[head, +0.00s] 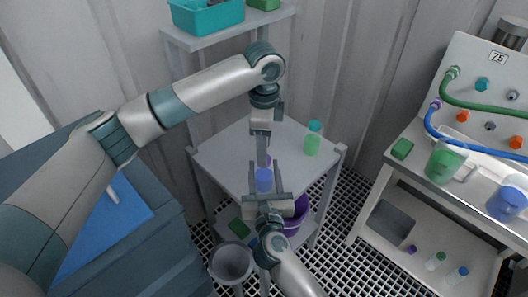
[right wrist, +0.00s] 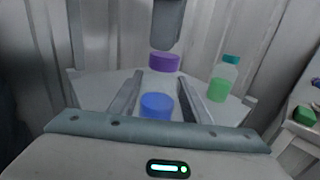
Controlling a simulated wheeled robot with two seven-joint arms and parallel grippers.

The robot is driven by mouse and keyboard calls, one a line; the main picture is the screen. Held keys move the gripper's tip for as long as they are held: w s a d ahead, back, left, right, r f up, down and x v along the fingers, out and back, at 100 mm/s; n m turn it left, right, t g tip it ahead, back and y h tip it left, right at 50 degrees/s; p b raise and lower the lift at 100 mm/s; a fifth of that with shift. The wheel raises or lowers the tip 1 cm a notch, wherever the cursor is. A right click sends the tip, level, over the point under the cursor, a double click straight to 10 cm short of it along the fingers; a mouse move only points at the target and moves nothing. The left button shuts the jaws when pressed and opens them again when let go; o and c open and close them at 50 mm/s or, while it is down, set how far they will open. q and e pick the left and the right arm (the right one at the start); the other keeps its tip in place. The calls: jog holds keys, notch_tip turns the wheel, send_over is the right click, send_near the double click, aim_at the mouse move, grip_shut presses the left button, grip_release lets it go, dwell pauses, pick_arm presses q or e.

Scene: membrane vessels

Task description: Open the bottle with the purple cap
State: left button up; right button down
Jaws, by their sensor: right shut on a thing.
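The bottle (head: 264,181) has clear walls, blue liquid and a purple cap (right wrist: 164,62). It is upright over the small grey table. My right gripper (right wrist: 158,92) is shut on the bottle's body, one finger on each side. My left gripper (head: 262,160) points straight down at the purple cap from above. In the right wrist view its lower end (right wrist: 168,28) overlaps the top of the cap. Its fingers show edge-on, so their opening is hidden. The cap appears on the bottle's mouth; I cannot tell whether it is loose.
A green-liquid bottle with a teal cap (head: 313,140) stands on the grey table (head: 220,158), right of the held bottle. A purple bucket (head: 298,215) is below. A grey bin (head: 231,262) stands in front. A bench with hoses (head: 480,108) is at the right.

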aim_at(264, 174)
pick_arm(q)
jog(key=shift+r, duration=0.9)
jog(key=shift+r, duration=0.1)
jog(key=shift+c, duration=0.3)
jog(key=r+m, duration=0.1)
jog(key=m, duration=0.3)
jog(key=shift+r, duration=0.35)
jog(key=m, duration=0.1)
jog(key=r+m, duration=0.1)
jog(key=m, duration=0.1)
jog(key=shift+r+m, duration=0.25)
jog(key=shift+m, duration=0.05)
jog(key=shift+f, duration=4)
